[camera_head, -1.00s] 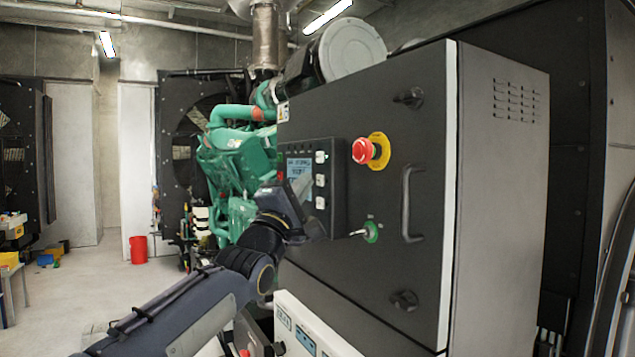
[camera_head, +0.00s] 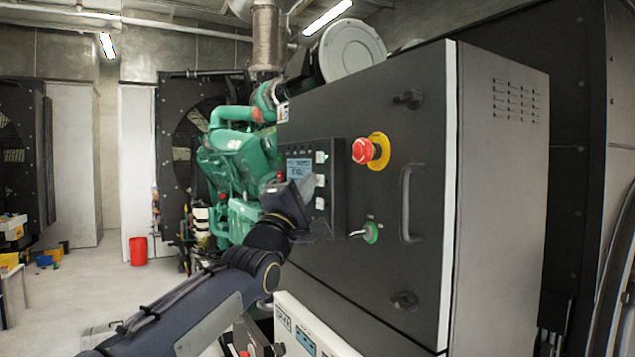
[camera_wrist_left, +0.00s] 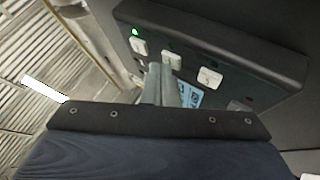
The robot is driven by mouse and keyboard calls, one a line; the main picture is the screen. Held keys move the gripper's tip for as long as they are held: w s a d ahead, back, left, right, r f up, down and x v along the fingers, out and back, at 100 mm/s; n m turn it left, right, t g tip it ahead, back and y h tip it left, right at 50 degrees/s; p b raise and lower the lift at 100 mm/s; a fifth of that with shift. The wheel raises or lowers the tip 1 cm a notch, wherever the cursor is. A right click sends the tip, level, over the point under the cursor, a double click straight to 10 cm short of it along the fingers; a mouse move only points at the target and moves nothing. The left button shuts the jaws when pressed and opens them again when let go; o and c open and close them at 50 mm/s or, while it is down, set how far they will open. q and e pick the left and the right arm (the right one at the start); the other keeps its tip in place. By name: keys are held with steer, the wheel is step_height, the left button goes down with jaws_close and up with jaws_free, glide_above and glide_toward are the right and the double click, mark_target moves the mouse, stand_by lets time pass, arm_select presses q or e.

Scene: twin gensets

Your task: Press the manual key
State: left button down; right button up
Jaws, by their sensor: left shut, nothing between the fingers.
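The control panel (camera_head: 337,165) is a black box on the dark cabinet front, with a lit screen (camera_head: 298,168) and a column of white keys (camera_head: 320,157) on its right side. In the left wrist view the white keys stand in a row: one by a green light (camera_wrist_left: 139,46), a middle one (camera_wrist_left: 173,60) and another (camera_wrist_left: 209,77). I cannot read which is the manual key. My left gripper (camera_head: 308,184) is shut and empty, in front of the panel's lower part. In the wrist view its fingertips (camera_wrist_left: 159,70) are close to the middle key; I cannot tell whether they touch.
A red emergency stop button (camera_head: 365,151) on a yellow ring, a green key switch (camera_head: 371,232) with a key, and a cabinet handle (camera_head: 409,203) stick out right of the panel. A green engine (camera_head: 235,160) stands behind. The floor at left has free room.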

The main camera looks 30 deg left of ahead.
arm_select(q)
steer(key=shift+w, duration=0.1)
stand_by(0.4)
steer(key=shift+s+a, duration=0.35)
steer(key=shift+s, duration=0.45)
steer(key=s+a+p, duration=0.1)
steer(key=s+a, duration=0.1)
steer(key=s, duration=0.3)
steer(key=shift+s+a, duration=0.2)
steer(key=shift+a, duration=0.2)
stand_by(0.4)
